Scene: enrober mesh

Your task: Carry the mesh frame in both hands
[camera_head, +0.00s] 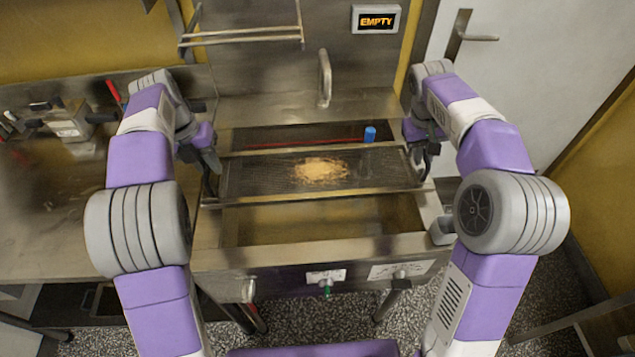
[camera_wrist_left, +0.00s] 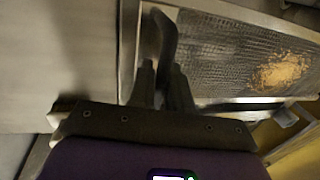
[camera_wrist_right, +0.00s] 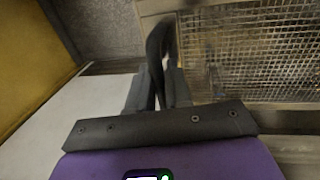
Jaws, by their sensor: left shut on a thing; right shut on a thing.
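The mesh frame (camera_head: 254,181) is a rectangular metal frame with a dark wire mesh, held over the basin in the head view. A patch of tan crumbs (camera_head: 320,170) lies on its middle. My left gripper (camera_head: 213,183) is shut on the dark handle at the frame's left end. The left wrist view shows the fingers (camera_wrist_left: 163,85) closed on that handle, with the mesh to the right. My right gripper (camera_head: 424,170) is shut on the handle at the right end. The right wrist view shows its fingers (camera_wrist_right: 158,85) on the handle, beside the mesh.
The steel basin (camera_head: 330,222) opens below and in front of the frame. A blue cylinder (camera_head: 370,134) stands behind it near a red line. A tap (camera_head: 324,78) and a sign reading EMPTY (camera_head: 376,19) are at the back. A bench (camera_head: 60,200) lies left.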

